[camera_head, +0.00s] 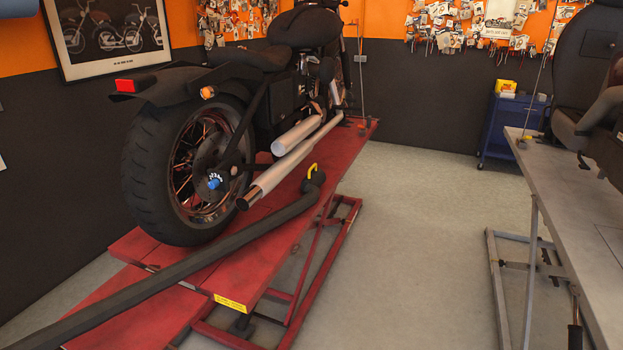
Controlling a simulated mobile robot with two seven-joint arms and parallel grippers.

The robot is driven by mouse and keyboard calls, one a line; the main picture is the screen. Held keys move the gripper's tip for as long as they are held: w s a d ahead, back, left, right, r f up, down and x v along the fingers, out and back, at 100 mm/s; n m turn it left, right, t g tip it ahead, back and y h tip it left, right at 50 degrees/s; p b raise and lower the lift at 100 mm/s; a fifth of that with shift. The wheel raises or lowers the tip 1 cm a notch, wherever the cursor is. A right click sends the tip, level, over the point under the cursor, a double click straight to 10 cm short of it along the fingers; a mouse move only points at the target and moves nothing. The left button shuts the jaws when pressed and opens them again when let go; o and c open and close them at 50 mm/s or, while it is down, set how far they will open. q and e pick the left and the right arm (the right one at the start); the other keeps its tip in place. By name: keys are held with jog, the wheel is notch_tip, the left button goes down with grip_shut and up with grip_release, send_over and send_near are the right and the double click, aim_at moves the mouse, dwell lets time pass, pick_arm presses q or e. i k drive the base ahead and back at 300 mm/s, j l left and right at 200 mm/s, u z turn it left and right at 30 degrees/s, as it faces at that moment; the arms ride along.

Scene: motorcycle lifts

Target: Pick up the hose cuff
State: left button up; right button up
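The hose cuff (314,178) is the dark end piece of a thick black hose (190,262), with a yellow curved handle (313,169) on it. It rests near the right edge of the red motorcycle lift (204,278), just right of the silver exhaust pipes (290,158) and apart from them. The hose runs from the cuff down to the lower left corner of the picture, across the lift's near part. Neither of my grippers shows in the head view.
A black motorcycle (185,155) stands on the red lift. A grey lift (560,190) with another motorcycle stands at the right. A blue cart (507,125) stands at the back. The grey floor (410,220) between the lifts is clear.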

aim_at(317, 177)
jog(key=i+l+u, duration=0.1)
jog(key=i+l, duration=0.8)
jog(key=l, duration=0.15)
jog(key=i+l+z, duration=0.4)
jog(key=i, duration=0.6)
jog(key=i+l+z, duration=0.1)
jog(key=i+z, duration=0.35)
jog(key=i, duration=0.6)
jog(key=i+u, duration=0.3)
jog(key=i, duration=0.15)
jog(key=i+l+u, duration=0.25)
jog(key=i, duration=0.15)
jog(key=i+l+u, duration=0.15)
jog(key=i+u, duration=0.15)
jog(key=i+l+u, duration=0.25)
jog(key=u, duration=0.25)
jog(key=i+l+u, duration=0.35)
jog(key=u, duration=0.15)
jog(key=i+l+u, duration=0.15)
jog(key=l+u, duration=0.35)
jog(key=i+l+u, duration=0.1)
jog(key=l+u, duration=0.4)
